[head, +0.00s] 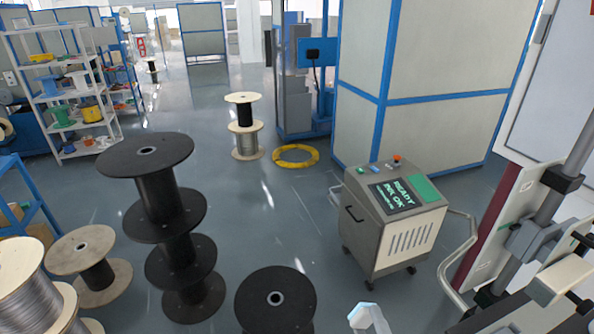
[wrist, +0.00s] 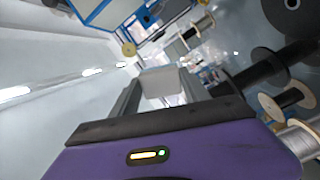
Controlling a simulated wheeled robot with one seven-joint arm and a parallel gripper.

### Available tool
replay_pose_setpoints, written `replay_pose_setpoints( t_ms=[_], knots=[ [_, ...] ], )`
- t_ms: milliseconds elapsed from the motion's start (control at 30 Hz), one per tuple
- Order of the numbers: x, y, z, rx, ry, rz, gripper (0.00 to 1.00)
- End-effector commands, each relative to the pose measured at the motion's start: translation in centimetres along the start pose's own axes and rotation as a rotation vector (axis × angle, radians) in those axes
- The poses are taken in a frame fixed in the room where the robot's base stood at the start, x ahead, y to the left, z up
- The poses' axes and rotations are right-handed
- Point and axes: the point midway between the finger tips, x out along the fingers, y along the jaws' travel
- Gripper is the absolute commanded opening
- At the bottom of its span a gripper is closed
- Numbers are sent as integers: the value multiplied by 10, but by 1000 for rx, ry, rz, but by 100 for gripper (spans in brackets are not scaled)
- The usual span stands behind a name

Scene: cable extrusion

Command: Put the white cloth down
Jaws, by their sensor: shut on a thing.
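My gripper (wrist: 160,90) shows in the wrist view, with its two grey fingers beyond the purple wrist housing. It is shut on a pale grey-white piece, the white cloth (wrist: 163,83), which sits between the fingers. The cloth is held up in the air, with the room and floor behind it. Its lower part is hidden by the black edge of the wrist. In the head view a small white piece with a pale blue top shows at the bottom edge; I cannot tell whether it is the cloth or part of my arm.
A grey wheeled machine (head: 392,225) with a lit screen stands at right centre. Black spools (head: 172,200) are stacked at left, with another black spool (head: 275,300) at the bottom. A shelf (head: 65,90) stands at left. The middle floor is open, with a yellow ring (head: 296,156) farther back.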

Motion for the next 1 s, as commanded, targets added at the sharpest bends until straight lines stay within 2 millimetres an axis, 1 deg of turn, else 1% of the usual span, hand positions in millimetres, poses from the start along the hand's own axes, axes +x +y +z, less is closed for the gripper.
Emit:
replay_pose_setpoints(
  t_ms=[33, 167, 300, 367, 500, 600, 667, 767, 833, 1000],
  knots=[
    [-2, -6, 8, 0, 3, -3, 21],
    [-8, -15, 27, 1, 16, -9, 21],
    [-18, -23, 53, 2, 12, -8, 21],
    [-22, -26, 65, 2, 4, -4, 21],
    [-32, -29, 98, 2, -42, 15, 21],
    [-38, -29, 117, 2, -77, 31, 21],
    [-41, -28, 125, 1, -93, 38, 21],
    [-45, -32, 129, 3, -106, 41, 21],
    [-49, -42, 125, 6, -106, 39, 21],
    [-64, -77, 104, 8, -102, 35, 21]
  ],
)
